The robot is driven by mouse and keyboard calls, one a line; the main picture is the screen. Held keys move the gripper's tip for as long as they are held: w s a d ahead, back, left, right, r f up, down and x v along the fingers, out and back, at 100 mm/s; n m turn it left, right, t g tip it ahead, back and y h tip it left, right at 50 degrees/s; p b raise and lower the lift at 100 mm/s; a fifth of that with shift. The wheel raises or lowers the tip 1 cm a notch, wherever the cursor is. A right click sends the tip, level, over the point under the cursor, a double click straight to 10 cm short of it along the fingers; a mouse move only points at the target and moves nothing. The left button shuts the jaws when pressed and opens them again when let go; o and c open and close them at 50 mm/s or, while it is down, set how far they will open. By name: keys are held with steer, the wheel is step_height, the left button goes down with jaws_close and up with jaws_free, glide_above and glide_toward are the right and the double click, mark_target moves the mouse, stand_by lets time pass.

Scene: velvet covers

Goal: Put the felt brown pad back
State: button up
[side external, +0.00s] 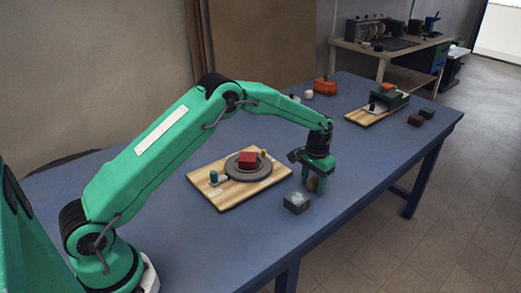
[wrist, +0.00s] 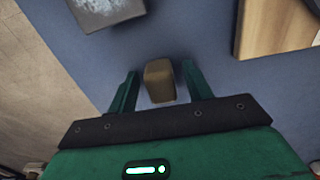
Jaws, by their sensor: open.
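The brown pad (wrist: 160,82) is a small brown block on the blue table. In the wrist view it lies between the two fingers of my gripper (wrist: 159,72), with a visible gap on each side. My gripper is open and not closed on it. In the side view my gripper (side external: 315,179) points down low over the table, and the brown pad (side external: 313,185) shows partly behind its fingers.
A dark grey box with a pale top (side external: 297,203) stands close by. A wooden board (side external: 226,197) carries a dark round plate (side external: 235,175), a red block (side external: 247,159) and small pegs. A second board (side external: 362,117) with a green block lies farther back.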

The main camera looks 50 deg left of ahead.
mark_target(313, 179)
steer(key=shift+r, duration=0.1)
step_height(313, 179, up, 12)
stand_by(0.8)
steer(key=shift+r, duration=0.15)
stand_by(0.3)
